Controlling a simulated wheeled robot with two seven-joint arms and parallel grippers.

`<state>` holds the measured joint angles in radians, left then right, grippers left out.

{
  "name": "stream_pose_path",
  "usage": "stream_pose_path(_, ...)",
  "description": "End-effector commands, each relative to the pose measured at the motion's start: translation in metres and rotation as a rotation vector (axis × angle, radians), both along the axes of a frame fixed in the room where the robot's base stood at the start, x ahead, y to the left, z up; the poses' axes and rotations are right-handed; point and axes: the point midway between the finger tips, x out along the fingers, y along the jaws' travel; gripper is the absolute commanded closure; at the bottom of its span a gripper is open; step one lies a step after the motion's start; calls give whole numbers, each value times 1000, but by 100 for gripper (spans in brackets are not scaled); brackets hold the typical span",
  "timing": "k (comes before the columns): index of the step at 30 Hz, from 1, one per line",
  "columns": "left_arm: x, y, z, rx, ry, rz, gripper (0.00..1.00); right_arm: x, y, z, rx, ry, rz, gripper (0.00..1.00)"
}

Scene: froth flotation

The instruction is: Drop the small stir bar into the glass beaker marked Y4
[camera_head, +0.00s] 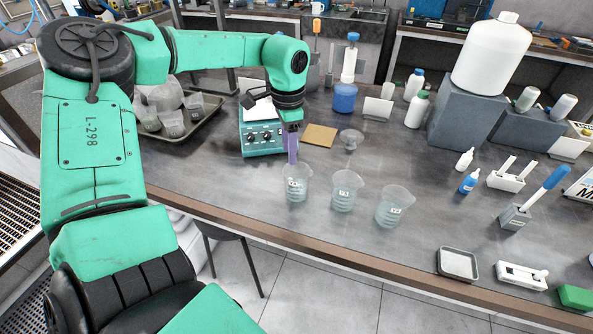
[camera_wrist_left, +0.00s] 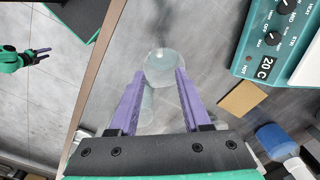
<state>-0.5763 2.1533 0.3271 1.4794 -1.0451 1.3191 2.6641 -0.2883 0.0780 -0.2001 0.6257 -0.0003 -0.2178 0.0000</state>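Three clear glass beakers stand in a row near the table's front edge: a left one (camera_head: 297,190), a middle one (camera_head: 344,192) and a right one (camera_head: 393,208). Each has a small white label; I cannot read for sure which is Y4. My left gripper (camera_head: 292,158) points down just above the left beaker. In the left wrist view its purple fingers (camera_wrist_left: 156,85) are apart, with a round glass rim (camera_wrist_left: 165,68) beyond the tips. I see nothing between them. I cannot make out the stir bar.
A teal hotplate (camera_head: 262,139) stands behind the left beaker, beside a tan square pad (camera_head: 320,135) and a small glass dish (camera_head: 351,139). A shallow tray (camera_head: 458,263) lies at the front right. A large white jug (camera_head: 492,55) stands at the back.

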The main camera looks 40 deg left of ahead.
Motion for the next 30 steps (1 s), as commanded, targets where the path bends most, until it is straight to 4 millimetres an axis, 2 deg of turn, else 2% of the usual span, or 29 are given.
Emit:
stream_pose_path(5,0,0,0,0,0,0,53,-16,-1,-1,-2,25,-1,50)
stream_pose_path(8,0,0,1,1,-1,0,53,-17,-1,-2,-3,27,-1,50)
stream_pose_path(11,1,0,11,3,-4,0,53,-16,-2,-7,-3,26,-1,50)
stream_pose_path(14,1,0,32,4,-7,1,53,-15,-2,-14,-3,24,-1,50)
stream_pose_path(21,0,1,104,5,-5,2,53,-13,-3,-28,-5,21,0,50)
stream_pose_path(24,-1,0,128,4,-3,2,53,-12,-3,-29,-4,21,0,50)
stream_pose_path(27,-1,0,141,2,-1,0,53,-12,-3,-29,-4,20,0,50)
stream_pose_path(30,-1,0,146,0,-1,0,53,-12,-3,-29,-4,20,1,50)
